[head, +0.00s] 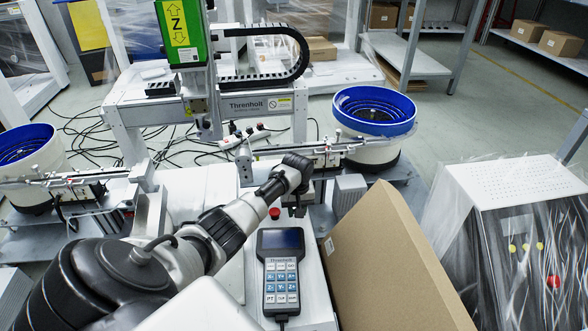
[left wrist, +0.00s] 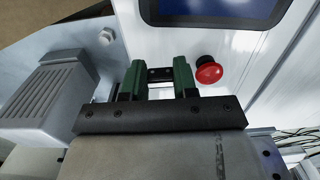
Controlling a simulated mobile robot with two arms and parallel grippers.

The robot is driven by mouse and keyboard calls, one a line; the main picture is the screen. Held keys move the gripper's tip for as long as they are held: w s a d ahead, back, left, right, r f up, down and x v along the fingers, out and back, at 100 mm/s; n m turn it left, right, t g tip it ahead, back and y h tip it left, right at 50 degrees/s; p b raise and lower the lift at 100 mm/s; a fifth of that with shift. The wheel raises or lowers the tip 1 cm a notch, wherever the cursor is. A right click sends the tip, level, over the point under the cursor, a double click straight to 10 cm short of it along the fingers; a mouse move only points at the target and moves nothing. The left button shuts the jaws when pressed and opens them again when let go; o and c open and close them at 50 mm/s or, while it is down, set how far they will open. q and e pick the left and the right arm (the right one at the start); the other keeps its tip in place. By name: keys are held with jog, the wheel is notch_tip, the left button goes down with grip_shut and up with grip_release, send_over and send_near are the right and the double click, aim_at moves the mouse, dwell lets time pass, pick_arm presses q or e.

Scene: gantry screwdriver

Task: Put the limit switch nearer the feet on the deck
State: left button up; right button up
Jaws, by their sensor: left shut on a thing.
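My left gripper (head: 297,208) reaches in over the white deck (head: 312,290), just behind the handheld pendant. In the left wrist view, its two green-padded fingers (left wrist: 157,78) are closed on a small dark block with two round marks, which looks like a limit switch (left wrist: 160,75). The block sits between the fingertips over the white surface; I cannot tell whether it touches it. I make out no second limit switch. My right gripper is not in view.
The pendant (head: 281,272) lies in front of the gripper, and a red button (head: 274,213) is close to its left. A grey finned motor (head: 349,190) and a large cardboard sheet (head: 385,265) stand to the right. The conveyor rail (head: 290,150) runs behind.

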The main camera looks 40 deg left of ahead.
aim_at(294, 224)
pick_arm(q)
jog(key=shift+s+a+f, duration=0.15)
jog(key=shift+a+f, duration=0.2)
jog(key=shift+a, duration=0.05)
notch_tip(294, 224, down, 4)
jog(key=b, duration=0.4)
jog(key=shift+r, duration=0.15)
jog(key=o, duration=0.9)
